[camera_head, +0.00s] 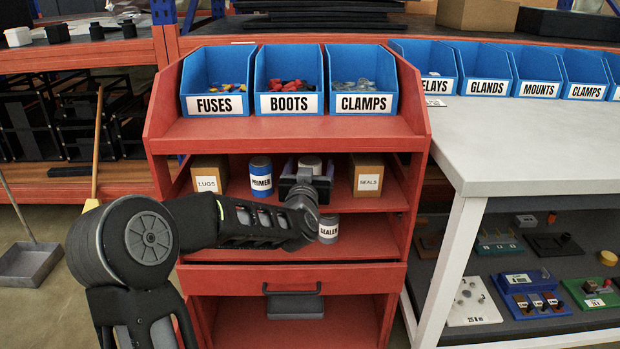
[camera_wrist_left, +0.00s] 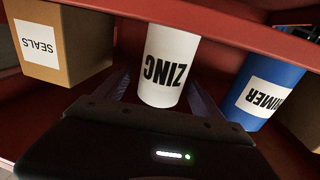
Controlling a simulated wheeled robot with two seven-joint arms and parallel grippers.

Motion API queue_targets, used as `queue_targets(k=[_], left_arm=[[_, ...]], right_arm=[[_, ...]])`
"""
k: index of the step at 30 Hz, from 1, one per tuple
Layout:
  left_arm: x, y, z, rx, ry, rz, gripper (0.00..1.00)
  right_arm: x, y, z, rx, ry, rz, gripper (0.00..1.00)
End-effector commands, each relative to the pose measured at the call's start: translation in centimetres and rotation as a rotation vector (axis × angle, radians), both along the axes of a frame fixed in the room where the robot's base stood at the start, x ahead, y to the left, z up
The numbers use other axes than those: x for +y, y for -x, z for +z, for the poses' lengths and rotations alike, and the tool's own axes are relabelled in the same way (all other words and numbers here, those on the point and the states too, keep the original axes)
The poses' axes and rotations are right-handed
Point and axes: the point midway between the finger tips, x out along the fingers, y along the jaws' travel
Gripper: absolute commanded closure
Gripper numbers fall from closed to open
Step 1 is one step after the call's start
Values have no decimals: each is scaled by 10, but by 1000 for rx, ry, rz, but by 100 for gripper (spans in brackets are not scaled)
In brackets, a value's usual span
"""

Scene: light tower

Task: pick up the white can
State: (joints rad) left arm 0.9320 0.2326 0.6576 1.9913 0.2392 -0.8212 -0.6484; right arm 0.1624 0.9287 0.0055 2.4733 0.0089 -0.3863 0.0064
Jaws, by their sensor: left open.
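The white can (camera_wrist_left: 167,65), labelled ZINC, stands on the red middle shelf and appears upside down in the left wrist view. In the head view only its top (camera_head: 311,162) shows behind my gripper. My left gripper (camera_head: 308,178) reaches into the shelf from the front. Its open fingers (camera_wrist_left: 160,92) lie on either side of the can's lower part in the wrist view. I cannot tell whether they touch it. My right gripper is not in view.
A blue-banded PRIMER can (camera_head: 261,177) and LUGS box (camera_head: 210,174) stand left of the gripper; a SEALS box (camera_head: 367,175) stands right. A grey SEALER can (camera_head: 328,229) is partly behind my arm. The upper shelf holds blue bins (camera_head: 217,80). A drawer (camera_head: 340,276) lies below.

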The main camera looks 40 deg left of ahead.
Motion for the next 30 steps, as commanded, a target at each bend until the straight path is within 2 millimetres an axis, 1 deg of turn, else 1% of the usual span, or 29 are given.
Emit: queue_targets(k=[11, 12, 30], left_arm=[[0, 0, 0, 0, 0, 0, 22], [0, 0, 0, 0, -1, 0, 24], [0, 0, 0, 0, -1, 0, 73]], right_arm=[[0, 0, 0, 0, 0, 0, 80], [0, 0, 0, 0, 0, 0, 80], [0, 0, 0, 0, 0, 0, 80]])
